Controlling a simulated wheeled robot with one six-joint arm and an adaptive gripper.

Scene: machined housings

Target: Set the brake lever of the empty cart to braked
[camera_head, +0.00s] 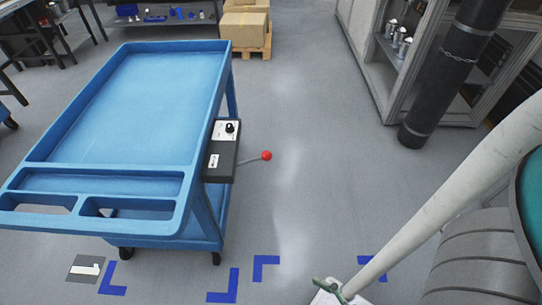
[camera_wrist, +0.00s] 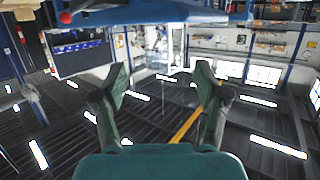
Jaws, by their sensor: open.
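The blue cart (camera_head: 140,95) stands at the left of the head view, with an empty top tray. A black brake box (camera_head: 219,162) is fixed to its right side. The brake lever (camera_head: 266,155) is a thin rod with a red ball knob, sticking out to the right from the box. A red knob also shows at the upper left of the wrist view (camera_wrist: 66,17), beside a blue surface along the top edge. My gripper (camera_wrist: 162,72) is open, with nothing between its fingers. It is apart from the lever. My arm crosses the lower right of the head view.
Blue corner marks (camera_head: 266,262) lie on the floor in front of the cart. A grey cabinet (camera_head: 375,70) and a chained black cylinder (camera_head: 455,75) stand at the right. Boxes on a pallet (camera_head: 245,27) stand behind. The floor right of the lever is clear.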

